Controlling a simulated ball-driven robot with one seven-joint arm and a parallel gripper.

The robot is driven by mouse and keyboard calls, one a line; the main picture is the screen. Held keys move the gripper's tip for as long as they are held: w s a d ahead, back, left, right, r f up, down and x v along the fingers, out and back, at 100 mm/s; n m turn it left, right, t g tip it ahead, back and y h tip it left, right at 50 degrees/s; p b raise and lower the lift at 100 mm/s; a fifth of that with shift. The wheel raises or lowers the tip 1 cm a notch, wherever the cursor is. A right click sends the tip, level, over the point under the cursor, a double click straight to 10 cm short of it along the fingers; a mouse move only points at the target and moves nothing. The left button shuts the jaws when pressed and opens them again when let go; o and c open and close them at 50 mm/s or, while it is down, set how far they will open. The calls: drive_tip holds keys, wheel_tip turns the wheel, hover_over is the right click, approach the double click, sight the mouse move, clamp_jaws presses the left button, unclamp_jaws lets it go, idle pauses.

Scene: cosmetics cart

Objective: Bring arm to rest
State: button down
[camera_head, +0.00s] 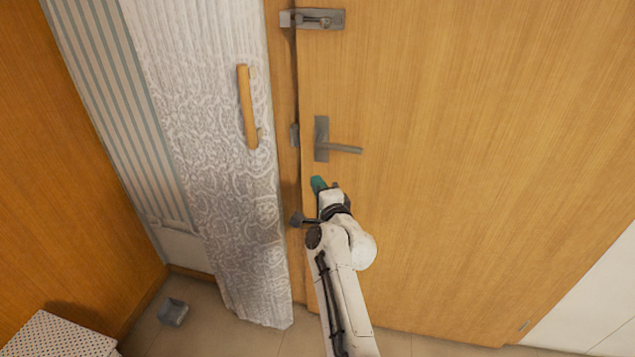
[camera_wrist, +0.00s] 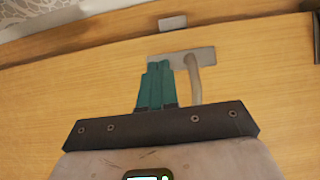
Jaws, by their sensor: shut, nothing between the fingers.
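My gripper (camera_head: 318,183) has teal fingers and is raised in front of a wooden door (camera_head: 450,170), just below the door's grey lever handle (camera_head: 340,149). In the wrist view my gripper (camera_wrist: 157,70) is shut and empty, with its fingers together. The handle (camera_wrist: 193,78) shows just right of the fingers in that view. I cannot tell whether they touch. My white arm reaches up from the bottom of the head view.
A grey latch (camera_head: 312,19) sits high on the door edge. A patterned pale panel (camera_head: 205,130) with a wooden pull handle (camera_head: 247,107) stands left of the door. A small grey box (camera_head: 173,312) is on the tiled floor, near a white perforated box (camera_head: 60,338).

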drive_tip(key=s+d+f+n+g+h, duration=0.1)
drive_tip(key=s+d+f+n+g, duration=0.2)
drive_tip(key=s+d+f, duration=0.35)
drive_tip(key=s+d+f+n+g, duration=0.2)
drive_tip(key=s+d+f+n, duration=0.2)
drive_tip(key=s, duration=0.5)
drive_tip(key=s+d+f+n+g+h, duration=0.1)
drive_tip(key=s+d+f+n+g, duration=0.2)
drive_tip(key=s+d+f, duration=0.4)
drive_tip(key=s+d+n+g, duration=0.1)
drive_tip(key=s+g, duration=0.2)
drive_tip(key=s, duration=0.8)
drive_tip(key=s+d+n+g+h, duration=0.1)
drive_tip(key=s+n+g, duration=0.1)
drive_tip(key=s, duration=0.9)
drive_tip(key=s+d+n+g+h, duration=0.1)
drive_tip(key=s+d+n+g, duration=0.1)
drive_tip(key=s, duration=0.9)
drive_tip(key=shift+g, duration=0.8)
